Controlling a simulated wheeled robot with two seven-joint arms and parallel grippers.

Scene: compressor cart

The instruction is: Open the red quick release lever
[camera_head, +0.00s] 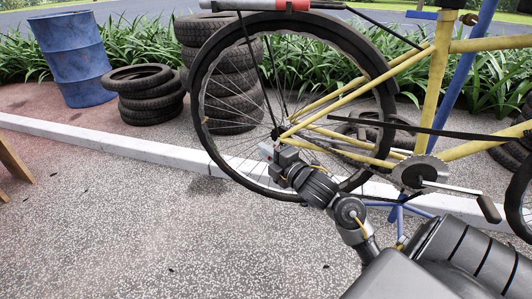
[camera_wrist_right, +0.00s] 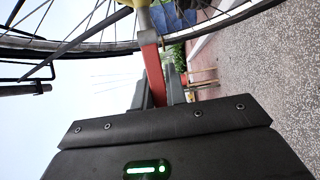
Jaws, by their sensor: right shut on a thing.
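The red lever (camera_wrist_right: 153,72) shows in the right wrist view as a flat red bar. It runs from the wheel's hub area down between the fingers of my right gripper (camera_wrist_right: 160,95), which is shut on it. In the head view my right gripper (camera_head: 268,153) is at the hub of the rear wheel (camera_head: 203,125), on the near side of the yellow bicycle frame (camera_head: 436,85). The lever is too small and covered to make out clearly there. My left gripper is not in view.
A blue stand (camera_head: 400,214) holds the bicycle. The crank and pedal (camera_head: 488,208) stick out right of my right arm. Tire stacks (camera_head: 150,100) and a blue barrel (camera_head: 75,60) stand behind the white curb (camera_head: 110,146).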

